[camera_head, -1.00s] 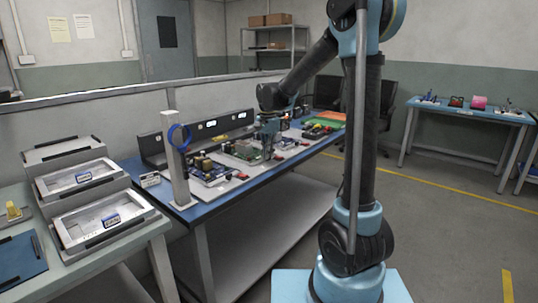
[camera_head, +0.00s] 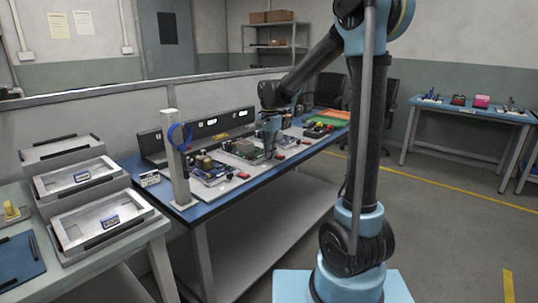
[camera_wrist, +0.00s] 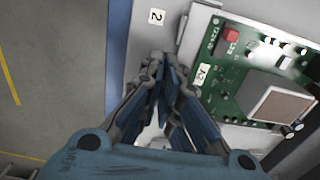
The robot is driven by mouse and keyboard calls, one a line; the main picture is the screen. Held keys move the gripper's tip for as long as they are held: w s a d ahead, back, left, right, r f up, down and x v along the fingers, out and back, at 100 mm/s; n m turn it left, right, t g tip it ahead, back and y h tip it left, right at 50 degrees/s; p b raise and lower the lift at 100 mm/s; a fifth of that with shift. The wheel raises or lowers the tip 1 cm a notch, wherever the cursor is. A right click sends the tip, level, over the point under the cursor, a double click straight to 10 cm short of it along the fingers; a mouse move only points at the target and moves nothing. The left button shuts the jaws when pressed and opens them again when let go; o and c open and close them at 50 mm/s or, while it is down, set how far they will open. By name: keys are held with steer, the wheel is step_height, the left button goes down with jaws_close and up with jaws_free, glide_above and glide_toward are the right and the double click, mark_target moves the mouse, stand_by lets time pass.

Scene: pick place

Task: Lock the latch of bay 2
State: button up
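The label reading 2 (camera_wrist: 157,16) lies on a pale strip at the front edge of a bay in the wrist view. Beside it, a green circuit board (camera_wrist: 213,75) with a red part (camera_wrist: 231,36) and a large square chip sits on a light plate. My gripper (camera_wrist: 164,62) points down at the strip, just below the label and left of the board. Its fingertips are together, with no object visible between them. The latch cannot be made out; the fingers may hide it. In the head view my gripper (camera_head: 268,154) is over the middle of the blue bench (camera_head: 222,188).
Several boards and small red parts line the bench. A white post (camera_head: 176,160) with a blue ring stands at its near end. Stacked grey trays (camera_head: 98,218) are on the left table. Open floor lies right of the bench in the head view.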

steer(key=o, duration=0.4)
steer(key=r, duration=0.3)
steer(key=w+r, duration=0.1)
steer(key=r, duration=0.6)
steer(key=shift+w, duration=0.3)
steer(key=shift+c, duration=0.2)
steer(key=shift+o, duration=0.8)
steer(key=s+r, duration=0.4)
steer(key=s, duration=0.1)
steer(key=shift+t, duration=0.3)
steer(key=w+f, duration=0.4)
steer(key=w, duration=0.1)
steer(key=s+d+f+n, duration=0.2)
steer(key=s+d, duration=0.6)
steer(key=s, duration=0.1)
steer(key=s+d+f+n, duration=0.2)
steer(key=s+d, duration=0.5)
steer(key=s, duration=0.3)
steer(key=s+d+f+n+t, duration=0.1)
steer(key=s+d+f+n, duration=0.3)
steer(key=s+f, duration=1)
steer(key=d, duration=0.3)
steer(key=shift+s+t, duration=0.3)
steer(key=shift+t, duration=0.1)
